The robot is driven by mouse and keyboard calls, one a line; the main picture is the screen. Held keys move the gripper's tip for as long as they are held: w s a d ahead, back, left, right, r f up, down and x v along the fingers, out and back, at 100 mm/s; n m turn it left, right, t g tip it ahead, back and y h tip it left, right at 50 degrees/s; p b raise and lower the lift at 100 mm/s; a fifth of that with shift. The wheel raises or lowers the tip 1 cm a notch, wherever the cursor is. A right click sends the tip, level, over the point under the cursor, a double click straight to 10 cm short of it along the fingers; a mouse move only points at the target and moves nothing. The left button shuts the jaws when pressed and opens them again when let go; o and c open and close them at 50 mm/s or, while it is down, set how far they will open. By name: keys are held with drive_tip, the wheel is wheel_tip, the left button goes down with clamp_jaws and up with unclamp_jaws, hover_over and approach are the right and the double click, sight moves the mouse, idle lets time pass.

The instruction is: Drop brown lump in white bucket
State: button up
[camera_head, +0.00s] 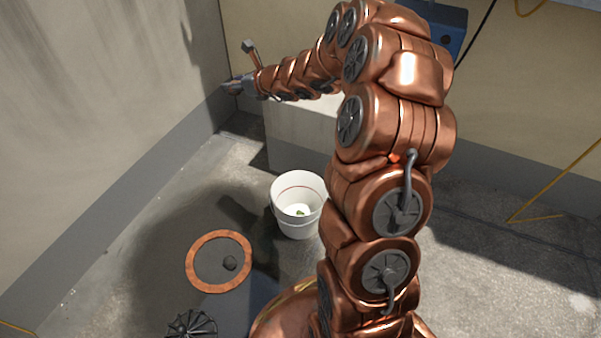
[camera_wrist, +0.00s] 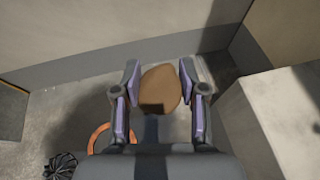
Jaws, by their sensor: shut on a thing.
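The brown lump (camera_wrist: 160,84) sits between the two fingers of my gripper (camera_wrist: 159,76) in the wrist view, and the gripper is shut on it. In the head view my gripper (camera_head: 232,87) is far off at the upper left, close to the wall, and the lump is hard to make out there. The white bucket (camera_head: 285,219) stands upright on the floor in the head view, below and right of the gripper. I cannot make out the bucket in the wrist view.
A black ribbed object (camera_head: 192,325) is nearer. A pale block (camera_head: 290,150) stands behind the bucket. The left wall (camera_head: 110,110) is close to the gripper.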

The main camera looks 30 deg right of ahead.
drive_tip(key=s+d+f+n+g+y, duration=0.1)
drive_tip(key=d+f+n+y, duration=0.15)
drive_tip(key=d+f, duration=1)
drive_tip(key=s+f+n+g+y+b, duration=0.1)
drive_tip(key=s+f, duration=0.3)
drive_tip(key=f, duration=0.4)
drive_tip(key=s+f+n+g+y+b, duration=0.1)
drive_tip(key=s+f, duration=0.3)
drive_tip(key=f, duration=0.5)
drive_tip(key=s+f+n+y+b, duration=0.1)
drive_tip(key=s+f, duration=0.3)
drive_tip(key=f, duration=0.5)
drive_tip(key=shift+s+f+n+g+b, duration=0.15)
drive_tip(key=shift+s+n+g+b, duration=0.1)
drive_tip(key=shift+n+g+b, duration=0.25)
drive_tip(key=shift+d+y, duration=0.1)
drive_tip(key=shift+y, duration=0.15)
drive_tip(key=o, duration=1.1)
